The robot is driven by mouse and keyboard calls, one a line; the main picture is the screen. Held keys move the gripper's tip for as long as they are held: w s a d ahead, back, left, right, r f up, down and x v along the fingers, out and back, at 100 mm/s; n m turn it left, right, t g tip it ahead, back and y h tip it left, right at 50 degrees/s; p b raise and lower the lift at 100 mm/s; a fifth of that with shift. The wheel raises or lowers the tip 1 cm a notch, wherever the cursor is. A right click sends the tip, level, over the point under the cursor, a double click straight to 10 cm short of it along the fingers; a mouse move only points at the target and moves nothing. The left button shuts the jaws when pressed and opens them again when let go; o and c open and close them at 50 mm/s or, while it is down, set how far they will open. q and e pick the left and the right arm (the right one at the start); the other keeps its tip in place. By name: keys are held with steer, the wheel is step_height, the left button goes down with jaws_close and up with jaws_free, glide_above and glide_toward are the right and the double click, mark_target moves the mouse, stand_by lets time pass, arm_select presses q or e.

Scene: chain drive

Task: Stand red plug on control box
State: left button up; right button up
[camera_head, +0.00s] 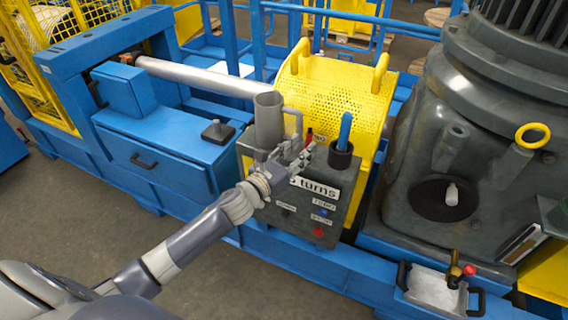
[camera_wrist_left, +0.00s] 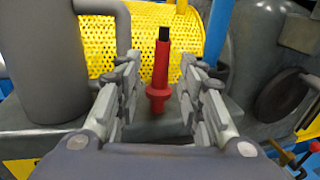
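The grey control box (camera_head: 345,185) stands in the middle of the head view, with a label reading "turns" and small buttons on its front. The red plug (camera_head: 309,136) stands upright on the box's top, partly behind my fingers. In the left wrist view the red plug (camera_wrist_left: 160,75) shows a dark tip on top and a wider red base. My left gripper (camera_head: 300,155) is at the top of the box. In its wrist view the left gripper (camera_wrist_left: 159,85) is open, one finger on each side of the plug, with gaps visible. My right gripper is not in view.
A grey upright cylinder (camera_head: 268,120) stands close left of my gripper; a dark cup (camera_head: 344,158) with a blue handle stands to its right. A yellow perforated guard (camera_head: 335,95) rises behind. A large grey motor housing (camera_head: 440,150) is further right. A tray (camera_head: 435,290) sits lower right.

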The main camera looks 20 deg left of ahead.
arm_select(q)
steer(key=v, duration=0.7)
steer(key=shift+s+b, duration=0.15)
steer(key=shift+b, duration=0.3)
steer(key=s+a+f+n+g+y, duration=0.1)
steer(key=a+f+n+g+y, duration=0.15)
steer(key=f+n, duration=0.6)
steer(key=s+a+f+n+g+y, duration=0.1)
steer(key=s+a+f+n+g, duration=0.2)
steer(key=f, duration=1)
steer(key=s+a+f+n+g+y, duration=0.1)
steer(key=s+f+n+g, duration=0.1)
steer(key=s+f+n, duration=0.6)
steer(key=s+a+f+n+g+y, duration=0.1)
steer(key=s+f+n, duration=0.15)
steer(key=f, duration=0.95)
steer(key=s+d+f+n+g, duration=0.2)
steer(key=s+f+n, duration=0.3)
steer(key=s, duration=0.6)
steer(key=s+d+f+n+g, duration=0.2)
steer(key=s+f, duration=0.4)
steer(key=s, duration=0.5)
steer(key=s+d+f+n+g, duration=0.3)
steer(key=s+n, duration=0.4)
steer(key=s, duration=0.4)
step_height(320, 180, down, 2)
steer(key=shift+s+f+n+g+h, duration=0.2)
steer(key=shift+n+g+h, duration=0.1)
steer(key=shift+g+h, duration=0.15)
